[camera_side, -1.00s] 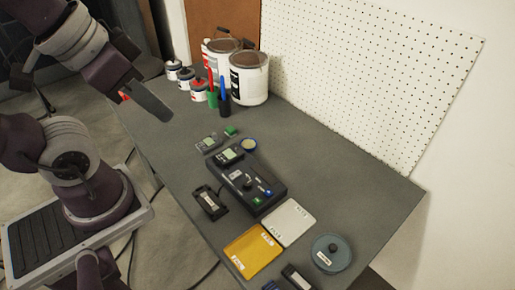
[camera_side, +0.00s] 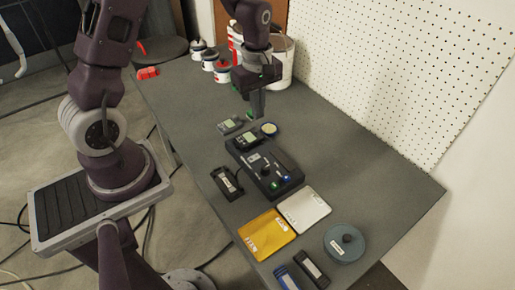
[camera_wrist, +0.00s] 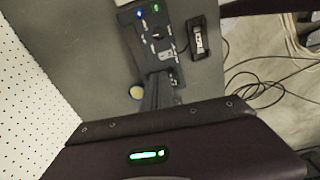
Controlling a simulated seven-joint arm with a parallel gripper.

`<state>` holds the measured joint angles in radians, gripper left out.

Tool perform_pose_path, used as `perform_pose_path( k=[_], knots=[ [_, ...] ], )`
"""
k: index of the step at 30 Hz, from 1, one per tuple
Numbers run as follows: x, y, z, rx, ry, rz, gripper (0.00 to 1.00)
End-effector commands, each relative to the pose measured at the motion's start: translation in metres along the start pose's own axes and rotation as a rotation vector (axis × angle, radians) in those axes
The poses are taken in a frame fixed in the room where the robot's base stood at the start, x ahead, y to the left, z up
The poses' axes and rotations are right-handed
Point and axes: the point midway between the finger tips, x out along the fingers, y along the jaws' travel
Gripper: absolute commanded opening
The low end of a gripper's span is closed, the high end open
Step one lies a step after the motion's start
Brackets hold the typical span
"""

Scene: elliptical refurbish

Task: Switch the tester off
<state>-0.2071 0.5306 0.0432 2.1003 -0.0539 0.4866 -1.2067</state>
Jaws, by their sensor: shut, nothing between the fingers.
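The tester, a black box (camera_side: 264,174), sits mid-table with a small display unit (camera_side: 249,139) at its far end, and a knob, small switches, a blue light and a green light toward its near end. It also shows in the wrist view (camera_wrist: 144,30), its lights at the top. Which control is the power switch is too small to tell. My gripper (camera_side: 257,115) is shut and empty, pointing down above the table just beyond the tester's far end. In the wrist view its fingers (camera_wrist: 158,92) overlap and hide part of the display end.
A black holder (camera_side: 227,183) lies left of the tester, a round tin (camera_side: 269,129) beside its far end. Yellow (camera_side: 266,234) and white (camera_side: 304,208) trays and a teal round container (camera_side: 345,243) lie nearer. Paint cans (camera_side: 281,62) and a pegboard (camera_side: 400,80) stand behind.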

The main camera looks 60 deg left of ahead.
Motion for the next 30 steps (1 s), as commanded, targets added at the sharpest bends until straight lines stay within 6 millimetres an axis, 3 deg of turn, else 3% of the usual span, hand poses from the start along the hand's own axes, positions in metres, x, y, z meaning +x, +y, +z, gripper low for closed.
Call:
perform_pose_path(
  k=[3,16,30],
  knots=[
    [0.017,0.001,-0.005,-0.065,-0.003,-0.021,0.00],
    [0.027,0.000,-0.005,-0.074,-0.004,-0.028,0.00],
    [0.125,-0.003,-0.004,-0.074,-0.005,-0.028,0.00]
  ],
)
